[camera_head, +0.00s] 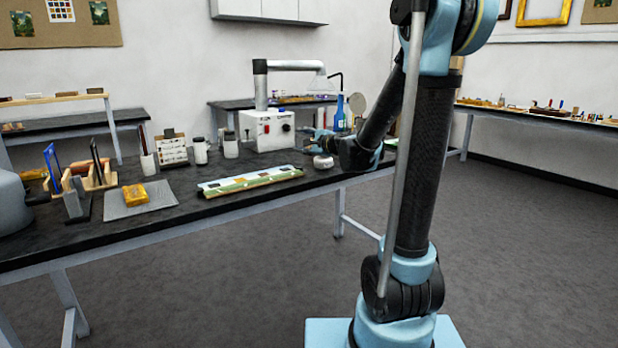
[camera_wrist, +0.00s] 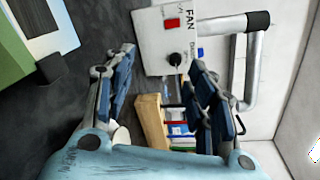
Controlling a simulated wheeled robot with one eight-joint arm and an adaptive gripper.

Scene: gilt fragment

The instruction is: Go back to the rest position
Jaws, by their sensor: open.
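My gripper (camera_wrist: 165,90) is open, with its two blue-grey fingers spread apart and nothing between them in the wrist view. In the head view my gripper (camera_head: 325,145) is above the black workbench (camera_head: 215,205), near its far right part, and my arm partly hides that area. A gold fragment (camera_head: 135,195) lies on a grey mat (camera_head: 155,206) at the left of the bench, well apart from my gripper. A long strip with green and gold parts (camera_head: 250,181) lies on the bench, left of my gripper.
A white box marked FAN (camera_wrist: 166,40) with a silver pipe (camera_wrist: 250,65) stands close to my gripper. A wooden rack (camera_wrist: 152,120) is beyond the fingers. Jars (camera_head: 230,145) and a small round object (camera_head: 322,162) stand nearby. The floor in front is clear.

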